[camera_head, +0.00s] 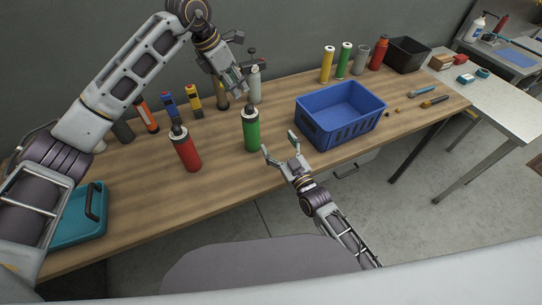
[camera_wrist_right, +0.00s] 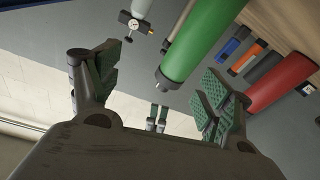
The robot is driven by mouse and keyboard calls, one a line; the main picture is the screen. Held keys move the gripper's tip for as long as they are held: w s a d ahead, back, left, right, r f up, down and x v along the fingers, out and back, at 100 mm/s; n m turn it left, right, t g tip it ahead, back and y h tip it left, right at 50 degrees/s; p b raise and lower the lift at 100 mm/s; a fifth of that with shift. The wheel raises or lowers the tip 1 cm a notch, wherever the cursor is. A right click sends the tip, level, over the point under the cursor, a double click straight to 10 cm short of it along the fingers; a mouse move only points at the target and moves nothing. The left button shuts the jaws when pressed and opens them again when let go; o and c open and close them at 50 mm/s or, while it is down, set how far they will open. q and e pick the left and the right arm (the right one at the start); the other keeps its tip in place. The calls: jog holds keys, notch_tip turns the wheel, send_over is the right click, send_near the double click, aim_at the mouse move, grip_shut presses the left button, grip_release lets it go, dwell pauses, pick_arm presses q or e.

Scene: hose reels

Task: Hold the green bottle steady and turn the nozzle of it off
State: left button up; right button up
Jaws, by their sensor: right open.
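The green bottle (camera_head: 251,132) stands upright near the front edge of the wooden table, with a dark nozzle on its top. My right gripper (camera_head: 281,147) is open and empty, to the right of the bottle and apart from it. In the right wrist view the green bottle (camera_wrist_right: 209,35) shows beyond and between the spread green-padded fingers (camera_wrist_right: 155,88). My left gripper (camera_head: 243,88) hangs above and slightly behind the bottle's top, pointing down. Its fingers are too small in the picture to tell open from shut.
A red bottle (camera_head: 187,152) stands left of the green one, and a blue crate (camera_head: 342,138) sits to the right. A grey bottle (camera_head: 256,88) stands behind near the left gripper. A teal case (camera_head: 76,224) lies at the left. Bare table surrounds the green bottle.

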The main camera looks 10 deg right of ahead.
aim_at(251, 131)
jog(key=shift+m+g+y, duration=0.3)
jog(key=shift+m+g, duration=0.5)
jog(key=shift+g, duration=0.1)
jog(key=shift+s+a+f, duration=1.3)
jog(key=shift+a, duration=0.2)
jog(key=shift+w, duration=0.1)
jog(key=shift+x, duration=6.8)
